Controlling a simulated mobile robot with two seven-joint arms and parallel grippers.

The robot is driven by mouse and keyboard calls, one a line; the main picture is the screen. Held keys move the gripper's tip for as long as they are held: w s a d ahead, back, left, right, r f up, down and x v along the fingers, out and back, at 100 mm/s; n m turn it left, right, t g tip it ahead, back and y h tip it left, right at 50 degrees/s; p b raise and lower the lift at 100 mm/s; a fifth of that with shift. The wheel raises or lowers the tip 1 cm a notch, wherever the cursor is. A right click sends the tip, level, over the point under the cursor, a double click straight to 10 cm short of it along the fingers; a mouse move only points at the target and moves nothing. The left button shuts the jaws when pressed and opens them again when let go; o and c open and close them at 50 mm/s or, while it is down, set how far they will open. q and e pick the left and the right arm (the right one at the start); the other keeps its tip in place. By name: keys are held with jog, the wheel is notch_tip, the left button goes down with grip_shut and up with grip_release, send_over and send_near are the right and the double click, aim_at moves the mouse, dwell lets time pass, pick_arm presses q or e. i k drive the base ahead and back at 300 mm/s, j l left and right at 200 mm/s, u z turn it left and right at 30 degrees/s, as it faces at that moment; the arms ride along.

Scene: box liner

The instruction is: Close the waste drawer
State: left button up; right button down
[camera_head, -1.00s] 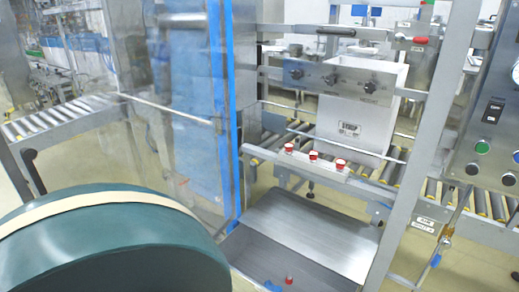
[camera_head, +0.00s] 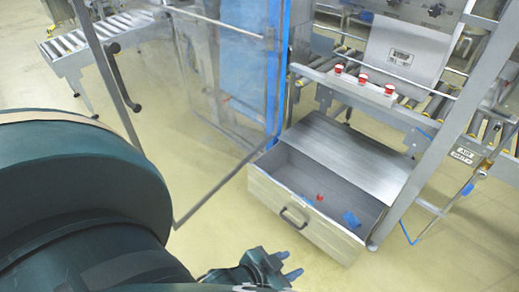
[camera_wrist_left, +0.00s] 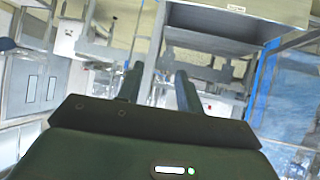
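The waste drawer (camera_head: 326,237) stands pulled open at the foot of the machine, below a sloped metal plate (camera_head: 345,150). Its front carries a dark handle (camera_head: 296,217). Blue scraps (camera_head: 351,219) and a small red piece (camera_head: 320,196) lie inside. My left gripper (camera_head: 293,264) is in front of the drawer, below and left of its front in the head view, apart from the handle in the picture. Its two fingers are spread with nothing between them; they also show apart in the left wrist view (camera_wrist_left: 158,88). My right gripper is not in view.
A clear door (camera_head: 205,90) with a blue edge stands left of the drawer. A metal frame post (camera_head: 425,170) rises at its right. Red-capped items (camera_head: 363,78) sit on a ledge above. The floor (camera_head: 215,225) before the drawer is clear.

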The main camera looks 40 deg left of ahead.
aim_at(277, 178)
jog(key=u, duration=0.85)
